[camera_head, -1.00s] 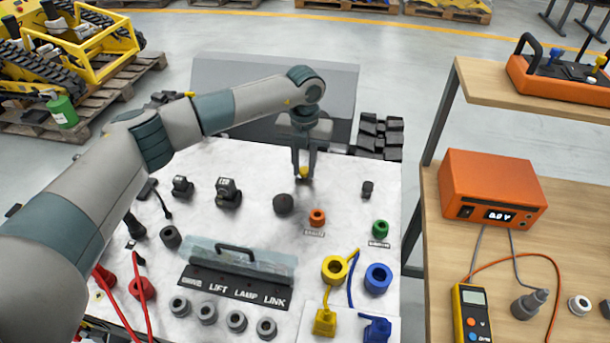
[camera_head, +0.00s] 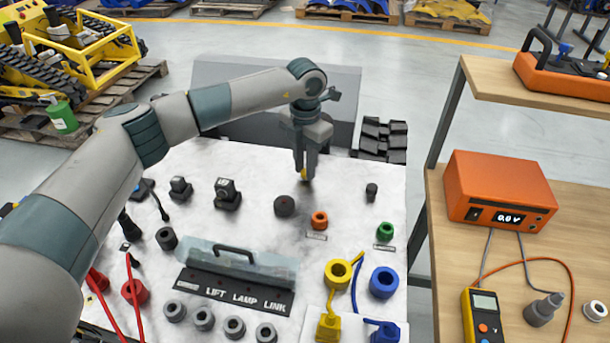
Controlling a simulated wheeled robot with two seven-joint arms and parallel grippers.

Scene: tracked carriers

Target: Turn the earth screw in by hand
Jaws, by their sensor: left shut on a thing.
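My left arm reaches in from the left over the white panel (camera_head: 170,217). My left gripper (camera_head: 305,176) points down at the panel's back half, its fingers shut on a small yellow knob (camera_head: 304,174), which I take to be the earth screw. The fingers hide most of the knob, and I cannot tell how deep it sits. My right gripper is not in view.
A clear hinged cover (camera_head: 230,262) with a handle lies nearer. A wooden bench (camera_head: 440,230) with an orange meter box (camera_head: 497,190) stands at right.

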